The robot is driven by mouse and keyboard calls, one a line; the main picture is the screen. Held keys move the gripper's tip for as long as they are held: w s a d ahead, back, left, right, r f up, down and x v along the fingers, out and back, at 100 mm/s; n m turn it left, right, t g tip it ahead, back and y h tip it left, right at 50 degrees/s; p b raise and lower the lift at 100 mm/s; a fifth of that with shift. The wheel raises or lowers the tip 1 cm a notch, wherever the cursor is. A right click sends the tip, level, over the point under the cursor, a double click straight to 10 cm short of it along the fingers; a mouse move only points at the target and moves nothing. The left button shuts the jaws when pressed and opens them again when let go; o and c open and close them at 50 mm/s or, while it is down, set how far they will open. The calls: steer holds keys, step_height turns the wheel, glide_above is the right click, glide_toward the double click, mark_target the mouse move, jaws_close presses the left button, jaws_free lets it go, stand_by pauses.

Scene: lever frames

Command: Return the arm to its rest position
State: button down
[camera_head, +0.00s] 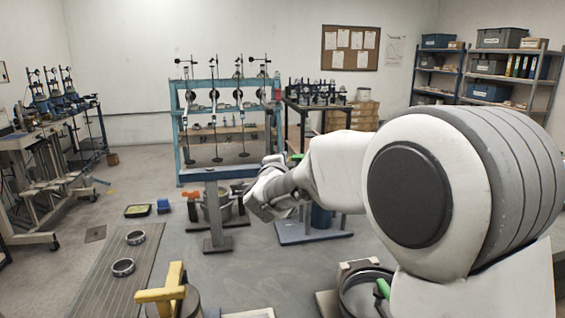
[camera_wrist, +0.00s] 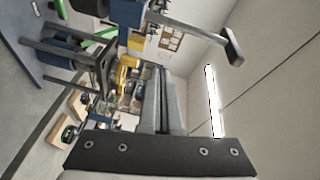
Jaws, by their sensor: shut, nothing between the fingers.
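My white and grey arm reaches from the right side of the head view toward the middle of the room. My gripper (camera_head: 258,208) is at its far end, in the air and partly hidden by my wrist. In the wrist view my gripper (camera_wrist: 163,72) shows as grey fingers standing together above a dark screwed plate. It is shut and empty. The wrist view is turned on its side.
A blue frame (camera_head: 177,130) with levers stands behind my gripper. A yellow lever (camera_head: 163,292) is low in front, and rings (camera_head: 123,267) lie on a grey mat (camera_head: 92,285). Shelves (camera_head: 535,75) are at the back right. Floor left of centre is fairly clear.

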steer(key=s+d+r+n+g+y+p, duration=0.1)
steer(key=s+r+n+g+y+p, duration=0.15)
steer(key=s+n, duration=0.35)
steer(key=s+d+r+n+g+y+p, duration=0.1)
steer(key=s+r+n+y, duration=0.25)
steer(key=s, duration=0.45)
steer(key=s+d+f+n+g+h+p, duration=0.1)
steer(key=s+d+f+n+g, duration=0.1)
steer(key=s, duration=0.6)
steer(key=s+d+f+n+g+h+p, duration=0.1)
steer(key=s+d+f+n+g+p, duration=0.1)
steer(key=s+d, duration=0.3)
steer(key=s+d+f+n+g+h+p, duration=0.1)
steer(key=s+d+f+n+g, duration=0.2)
steer(key=s, duration=1)
steer(key=shift+s+d+f+n+g+h, duration=0.25)
steer(key=shift+d+f+n+g+h, duration=0.1)
steer(key=shift+d+g, duration=0.2)
